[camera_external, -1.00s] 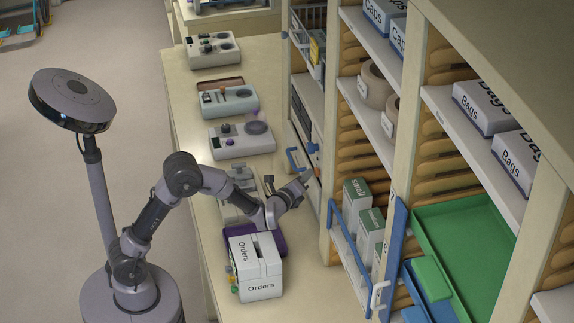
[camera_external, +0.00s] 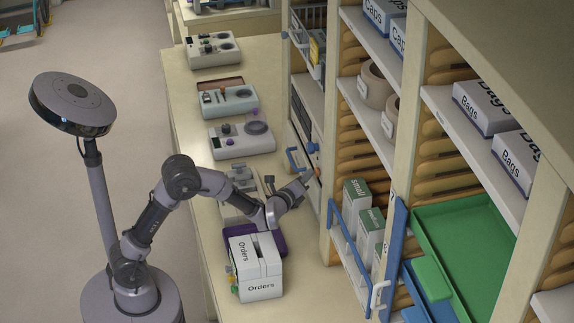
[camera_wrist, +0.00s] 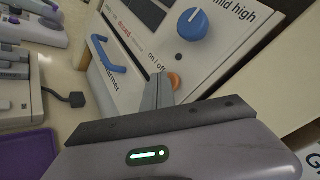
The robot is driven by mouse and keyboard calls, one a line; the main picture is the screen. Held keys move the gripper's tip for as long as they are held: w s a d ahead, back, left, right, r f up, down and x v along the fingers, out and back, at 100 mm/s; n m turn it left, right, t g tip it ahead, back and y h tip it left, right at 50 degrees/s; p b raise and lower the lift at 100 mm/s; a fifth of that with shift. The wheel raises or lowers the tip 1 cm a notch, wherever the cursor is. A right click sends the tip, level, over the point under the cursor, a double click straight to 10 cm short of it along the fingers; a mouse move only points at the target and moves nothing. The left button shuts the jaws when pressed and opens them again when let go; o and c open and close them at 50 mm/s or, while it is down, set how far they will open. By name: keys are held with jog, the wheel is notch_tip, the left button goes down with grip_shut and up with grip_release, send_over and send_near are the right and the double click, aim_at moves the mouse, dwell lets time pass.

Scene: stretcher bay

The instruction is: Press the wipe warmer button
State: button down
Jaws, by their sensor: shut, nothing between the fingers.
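The wipe warmer (camera_wrist: 125,85) is a pale front panel with a blue handle (camera_wrist: 108,55), a blue knob (camera_wrist: 199,24) marked "mild high", and a round orange button (camera_wrist: 175,80) by the words "on" and "off". In the wrist view my gripper (camera_wrist: 159,76) is shut and empty. Its tips lie just left of the orange button in the picture; I cannot tell if they touch it. In the external view my gripper (camera_external: 304,180) is close in front of the warmer, with the orange button (camera_external: 317,171) showing just beyond the tips.
A white "Orders" box (camera_external: 262,288) stands on the counter (camera_external: 185,130) below my forearm. A purple tray (camera_external: 280,240) lies behind it. Several devices line the counter further back.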

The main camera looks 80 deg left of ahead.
jog(key=s+d+n+g+h+b, duration=0.25)
jog(key=s+n+g, duration=0.55)
jog(key=s, duration=2)
jog(key=s+d+f+n+t+h, duration=0.1)
jog(key=s+d+f+n+h, duration=0.1)
jog(key=d, duration=0.5)
jog(key=s+d+f+n+h, duration=0.2)
jog(key=s+d+f+h, duration=0.2)
jog(key=s+d+h, duration=0.2)
jog(key=shift+s+d+n+t+b, duration=0.3)
jog(key=shift+s+d+t+b, duration=0.1)
jog(key=shift+s+d, duration=0.4)
jog(key=shift+a, duration=0.15)
